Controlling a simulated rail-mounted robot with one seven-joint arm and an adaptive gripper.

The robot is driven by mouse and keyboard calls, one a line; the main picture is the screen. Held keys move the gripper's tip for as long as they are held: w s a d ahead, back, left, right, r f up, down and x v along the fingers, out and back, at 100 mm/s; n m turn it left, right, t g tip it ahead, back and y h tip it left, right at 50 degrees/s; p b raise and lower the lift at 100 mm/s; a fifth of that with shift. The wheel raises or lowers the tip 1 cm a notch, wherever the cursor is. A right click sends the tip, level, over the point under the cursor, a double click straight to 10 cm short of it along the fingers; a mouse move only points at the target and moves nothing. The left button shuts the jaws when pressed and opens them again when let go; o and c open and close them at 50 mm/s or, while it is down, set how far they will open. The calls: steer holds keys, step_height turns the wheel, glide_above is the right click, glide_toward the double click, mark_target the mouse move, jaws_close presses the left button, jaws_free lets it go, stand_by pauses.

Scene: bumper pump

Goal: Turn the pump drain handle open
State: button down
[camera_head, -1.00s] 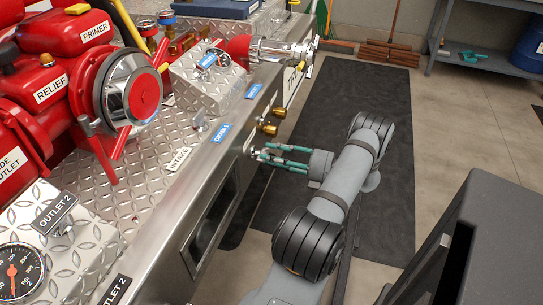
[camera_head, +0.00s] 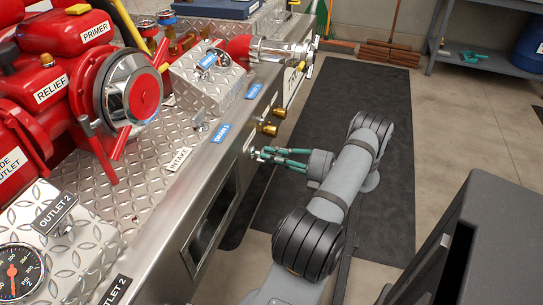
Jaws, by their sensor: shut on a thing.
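My gripper (camera_head: 263,155) is at the front face of the steel pump panel (camera_head: 217,178), with its green fingers pointing left toward the panel. It is shut on a small metal handle (camera_head: 253,154) that sticks out of that face below the blue drain labels. The fingertips cover part of the handle, so its exact angle is hard to tell. A small white label, too small to read, sits just above it.
Two brass fittings (camera_head: 269,129) stick out of the panel just beyond the handle. A dark rectangular opening (camera_head: 212,219) lies nearer on the same face. The red pump (camera_head: 60,80) stands on the panel top.

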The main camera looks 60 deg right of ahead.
steer(key=shift+n, duration=0.3)
steer(key=shift+s+a+f+n+b, duration=0.15)
steer(key=shift+n+b, duration=0.25)
steer(key=shift+n, duration=3.9)
steer(key=shift+w+a+f+n+b, duration=0.15)
steer(key=shift+n+b, duration=0.25)
steer(key=shift+n, duration=3.9)
steer(key=shift+s+d, duration=0.1)
steer(key=c, duration=1.7)
jaws_free()
steer(key=shift+o, duration=0.2)
steer(key=v, duration=1.2)
